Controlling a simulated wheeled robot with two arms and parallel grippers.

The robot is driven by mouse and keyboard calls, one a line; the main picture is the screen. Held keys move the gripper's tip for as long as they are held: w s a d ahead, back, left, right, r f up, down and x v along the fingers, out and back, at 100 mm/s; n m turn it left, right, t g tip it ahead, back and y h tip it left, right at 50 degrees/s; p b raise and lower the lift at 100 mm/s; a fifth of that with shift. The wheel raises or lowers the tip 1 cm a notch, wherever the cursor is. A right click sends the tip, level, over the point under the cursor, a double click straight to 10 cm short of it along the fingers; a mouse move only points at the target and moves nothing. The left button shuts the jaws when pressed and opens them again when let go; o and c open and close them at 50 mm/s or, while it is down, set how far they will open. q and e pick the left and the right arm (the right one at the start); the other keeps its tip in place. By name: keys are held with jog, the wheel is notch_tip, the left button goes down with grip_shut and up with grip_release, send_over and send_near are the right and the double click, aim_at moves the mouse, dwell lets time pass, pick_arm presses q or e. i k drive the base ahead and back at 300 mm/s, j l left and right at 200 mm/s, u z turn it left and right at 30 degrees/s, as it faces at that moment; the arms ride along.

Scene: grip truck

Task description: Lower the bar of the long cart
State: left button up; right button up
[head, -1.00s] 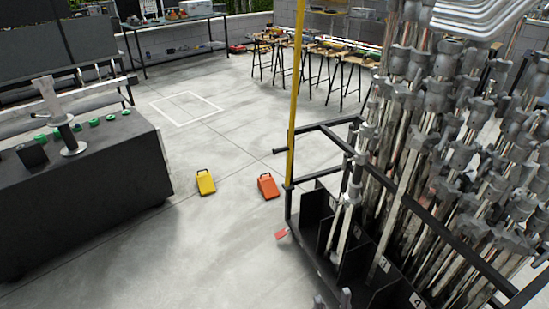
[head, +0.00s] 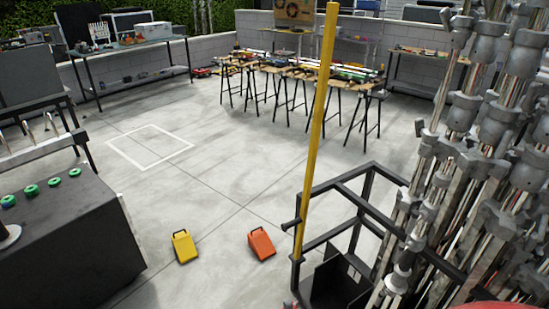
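The long cart (head: 362,203) is a black metal frame at the right, loaded with grey metal stands (head: 480,125). A long yellow bar (head: 317,115) rises from its near left corner. The bar stands almost upright, its top leaning a little to the right in the picture. Its lower end meets the black frame near a short dark handle-like stub (head: 291,225). Neither of my grippers is in view. The cart's near side is cut off by the bottom edge, and the stands hide much of its right part.
A yellow case (head: 184,247) and an orange case (head: 262,244) stand on the floor left of the cart. A dark box-shaped cart (head: 75,240) is at the lower left. Sawhorse tables (head: 300,75) stand at the back. The middle floor is clear.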

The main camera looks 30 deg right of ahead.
aim_at(332, 8)
jog(key=i+z, duration=0.2)
jog(key=i, duration=0.3)
jog(key=i+j+z, duration=0.2)
jog(key=i, duration=0.3)
jog(key=i+j+z, duration=0.1)
jog(key=z, duration=0.3)
jog(key=i+j+z, duration=0.2)
jog(key=z, duration=0.2)
jog(key=i+j+z, duration=0.25)
jog(key=z, duration=0.15)
jog(key=i+j+z, duration=0.15)
jog(key=z, duration=0.25)
jog(key=i+j+z, duration=0.1)
jog(key=j+z, duration=1.1)
jog(key=j, duration=0.2)
jog(key=k+l, duration=0.15)
jog(key=k+l+z, duration=0.15)
jog(key=l, duration=0.2)
